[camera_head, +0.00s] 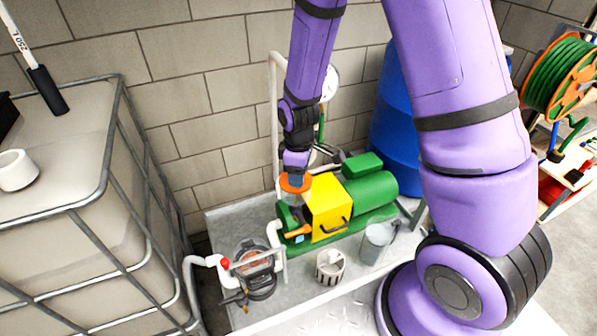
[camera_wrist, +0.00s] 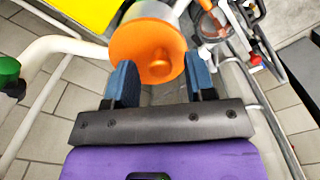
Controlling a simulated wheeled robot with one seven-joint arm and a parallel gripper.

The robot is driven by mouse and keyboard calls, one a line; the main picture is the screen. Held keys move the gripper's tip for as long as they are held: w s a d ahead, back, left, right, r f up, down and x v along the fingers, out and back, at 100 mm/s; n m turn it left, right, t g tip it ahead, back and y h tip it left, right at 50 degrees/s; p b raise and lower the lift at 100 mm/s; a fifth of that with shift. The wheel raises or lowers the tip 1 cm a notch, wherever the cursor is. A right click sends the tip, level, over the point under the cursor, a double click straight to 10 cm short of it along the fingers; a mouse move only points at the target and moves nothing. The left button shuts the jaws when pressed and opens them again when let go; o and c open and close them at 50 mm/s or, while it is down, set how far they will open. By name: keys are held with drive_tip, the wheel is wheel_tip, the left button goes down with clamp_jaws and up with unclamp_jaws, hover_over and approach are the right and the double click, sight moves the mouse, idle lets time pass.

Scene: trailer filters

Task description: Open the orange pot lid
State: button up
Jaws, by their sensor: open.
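The orange pot lid (camera_wrist: 135,45) is a round disc with a raised central knob, on top of a clear pot (camera_wrist: 149,9) in the wrist view. In the head view the lid (camera_head: 284,184) shows just under my gripper (camera_head: 296,179), left of the yellow pump cover. In the wrist view my gripper (camera_wrist: 160,72) is open, with one blue finger on each side of the knob and a gap to it. I cannot tell how far down the fingers reach along the knob. The lid appears to sit on the pot.
A yellow cover (camera_head: 329,208) and green motor (camera_head: 371,191) stand right of the pot. A grey bucket (camera_head: 378,243), a small basket (camera_head: 330,266) and a second filter pot (camera_head: 257,279) with pipes are on the metal tray (camera_head: 229,220). A caged tank (camera_head: 60,190) stands left.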

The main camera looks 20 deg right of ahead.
clamp_jaws()
drive_tip(key=shift+w+r+g, duration=0.75)
drive_tip(key=shift+w+g, duration=0.05)
drive_tip(key=shift+g, duration=0.6)
drive_tip(key=w+r+g, duration=0.1)
drive_tip(key=g, duration=0.1)
drive_tip(key=shift+w+g, duration=0.3)
drive_tip(key=shift+w, duration=0.05)
drive_tip(key=w+g, duration=0.1)
drive_tip(key=g, duration=0.1)
drive_tip(key=shift+w+r+g, duration=0.3)
drive_tip(key=shift+w+r, duration=0.05)
drive_tip(key=shift+r, duration=0.05)
drive_tip(key=shift+w+r+g, duration=0.15)
drive_tip(key=shift+w+g, duration=0.9)
drive_tip(key=shift+g, duration=0.35)
